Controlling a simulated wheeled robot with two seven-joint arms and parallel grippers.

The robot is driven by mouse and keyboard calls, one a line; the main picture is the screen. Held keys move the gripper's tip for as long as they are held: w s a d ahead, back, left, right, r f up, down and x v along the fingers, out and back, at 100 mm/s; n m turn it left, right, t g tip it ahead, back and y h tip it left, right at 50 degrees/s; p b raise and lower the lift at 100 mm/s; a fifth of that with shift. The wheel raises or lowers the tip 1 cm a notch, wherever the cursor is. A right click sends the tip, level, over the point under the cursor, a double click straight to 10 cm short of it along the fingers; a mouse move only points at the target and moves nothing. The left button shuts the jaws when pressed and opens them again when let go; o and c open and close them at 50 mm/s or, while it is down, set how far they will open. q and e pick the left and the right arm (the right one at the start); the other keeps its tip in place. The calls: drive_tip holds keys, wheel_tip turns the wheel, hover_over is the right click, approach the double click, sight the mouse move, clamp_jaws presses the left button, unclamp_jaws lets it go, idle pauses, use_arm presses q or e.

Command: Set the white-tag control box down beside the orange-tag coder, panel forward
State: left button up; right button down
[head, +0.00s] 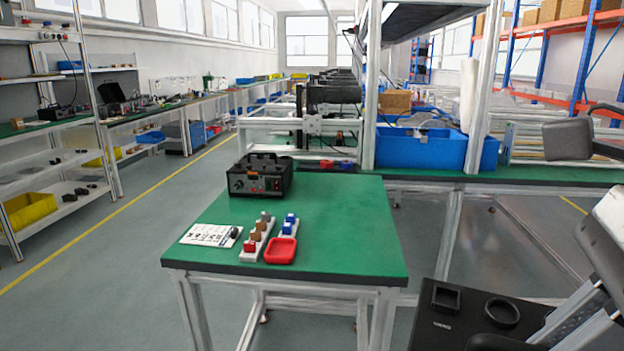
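A black control box (260,178) with knobs, small lights and handles on top stands upright at the far left of the green-topped table (340,225). Its panel faces toward me. I cannot make out its tag colour at this size. Behind the table, a dark machine (333,97) sits on a white frame, with more dark machines in a row farther back. I cannot tell which is the orange-tag coder, as no orange tag shows clearly. Nothing is holding the box.
A white card (211,235), two pale strips of coloured blocks (256,236) and a red tray (281,250) lie on the table's near left part. Its right half is clear. A blue bin (420,147) and a white post (474,110) stand behind.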

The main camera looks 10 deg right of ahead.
sight(466, 329)
drive_tip(key=w+n, duration=0.1)
drive_tip(key=w+a+n+g, duration=0.1)
drive_tip(key=n, duration=0.1)
drive_tip(key=shift+f, duration=0.1)
drive_tip(key=w+n, duration=0.1)
drive_tip(key=w+a+f+n+g, duration=0.1)
drive_tip(key=w+n, duration=0.1)
drive_tip(key=w+f+n+g, duration=0.1)
drive_tip(key=n, duration=0.1)
drive_tip(key=shift+w+a+f+y, duration=0.15)
drive_tip(key=shift+w+f+y, duration=0.05)
drive_tip(key=shift+f+y, duration=0.1)
drive_tip(key=w+f+n, duration=0.1)
drive_tip(key=n, duration=0.1)
drive_tip(key=w+f+n+g, duration=0.1)
drive_tip(key=w+f+n, duration=0.1)
drive_tip(key=w+a+f+n+g+h, duration=0.1)
drive_tip(key=f+n, duration=0.1)
drive_tip(key=shift+w+f, duration=0.1)
drive_tip(key=shift+w, duration=0.05)
drive_tip(key=w+d+f+n+g+h, duration=0.1)
drive_tip(key=w+d+f+n+h, duration=0.1)
drive_tip(key=f+n, duration=0.8)
wheel_tip(466, 329, down, 3)
drive_tip(key=shift+w+d+r+g+h+p, duration=0.2)
drive_tip(key=shift+w+g+h+p, duration=0.2)
drive_tip(key=shift+w+h, duration=0.55)
drive_tip(key=shift+w+r, duration=0.1)
drive_tip(key=shift+w, duration=0.05)
